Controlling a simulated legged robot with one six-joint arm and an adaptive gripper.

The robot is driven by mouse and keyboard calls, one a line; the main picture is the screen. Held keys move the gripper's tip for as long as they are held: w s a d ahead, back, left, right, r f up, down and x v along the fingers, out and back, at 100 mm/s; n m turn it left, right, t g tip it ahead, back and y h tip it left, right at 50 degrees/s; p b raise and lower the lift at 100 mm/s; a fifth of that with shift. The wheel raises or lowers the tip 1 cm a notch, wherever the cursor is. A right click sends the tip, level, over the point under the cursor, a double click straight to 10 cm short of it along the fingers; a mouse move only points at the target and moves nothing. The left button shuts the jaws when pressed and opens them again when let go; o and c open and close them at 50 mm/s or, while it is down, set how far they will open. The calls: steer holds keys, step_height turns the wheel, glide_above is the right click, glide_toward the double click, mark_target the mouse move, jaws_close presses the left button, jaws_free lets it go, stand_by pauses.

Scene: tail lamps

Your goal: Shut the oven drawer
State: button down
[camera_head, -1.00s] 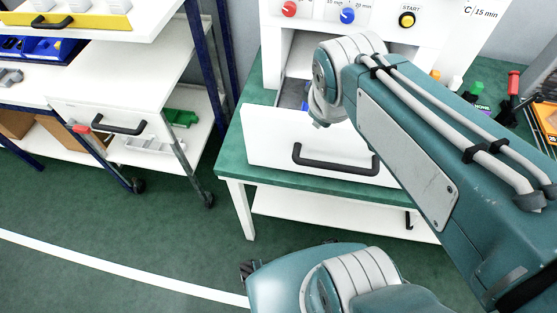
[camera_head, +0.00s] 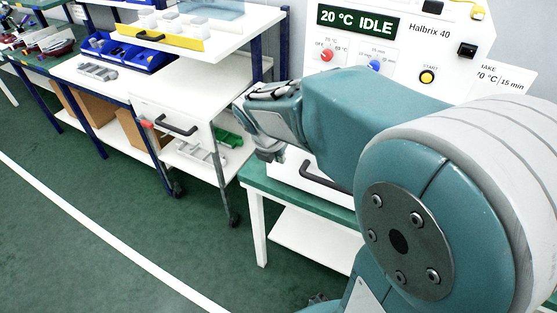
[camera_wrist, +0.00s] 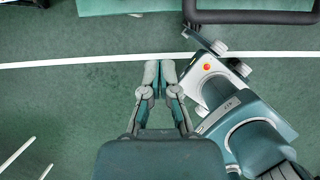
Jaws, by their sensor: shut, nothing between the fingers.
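The oven (camera_head: 440,50) stands at the right in the head view, its display reading 20 °C IDLE. Its white drawer front (camera_head: 291,172) with a black handle (camera_head: 322,182) shows below my arm. My arm hides much of the drawer, so how far it stands out cannot be told there. In the wrist view the black handle (camera_wrist: 255,17) crosses the top right. My gripper (camera_wrist: 160,68) is shut and empty, pointing over the green floor, apart from the handle.
The green bench (camera_head: 258,180) carries the oven. Blue bins (camera_head: 125,52) and a yellow-fronted bin (camera_head: 160,36) lie on shelves. Open floor (camera_head: 110,200) lies in front.

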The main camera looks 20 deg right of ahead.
glide_toward(294, 168)
step_height(294, 168, down, 5)
steer(key=s+a, duration=0.2)
steer(key=w+d, duration=0.2)
steer(key=d, duration=0.1)
steer(key=shift+w+r, duration=0.1)
steer(key=shift+w, duration=0.25)
steer(key=shift+w+d, duration=0.15)
steer(key=shift+d, duration=0.05)
